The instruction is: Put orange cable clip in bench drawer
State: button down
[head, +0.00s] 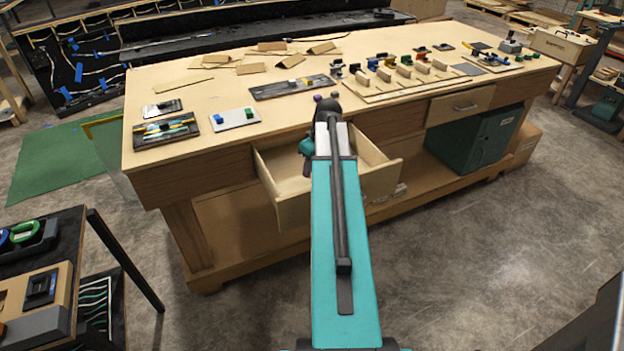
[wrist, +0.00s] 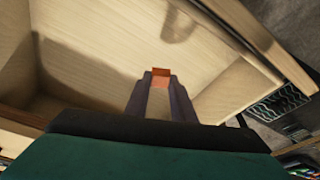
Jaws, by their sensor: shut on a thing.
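The bench drawer (head: 284,179) is pulled open from the front of the wooden bench. In the wrist view its pale wooden floor (wrist: 120,40) fills much of the picture. My gripper (wrist: 160,88) is over or inside the open drawer and shut on the orange cable clip (wrist: 161,72). Only a small orange part of the clip shows between the fingertips. How high it is above the drawer floor is hard to tell. In the head view my arm covers the gripper tips and the clip.
The bench top (head: 215,85) holds cardboard pieces, small trays and a row of colored parts. A second drawer (head: 462,105) is shut on the right, above a teal cabinet (head: 472,140). A dark side table (head: 60,235) stands at the left. The floor in front is clear.

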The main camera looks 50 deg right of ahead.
jog(key=shift+f, duration=1.1)
jog(key=shift+f+p, duration=0.6)
jog(key=shift+f, duration=1.25)
jog(key=shift+f, duration=0.15)
jog(key=c, duration=1.5)
grip_release()
jog(key=shift+r, duration=0.25)
jog(key=shift+b+v, duration=1.05)
jog(key=shift+v, duration=4.85)
jog(key=shift+r, duration=0.1)
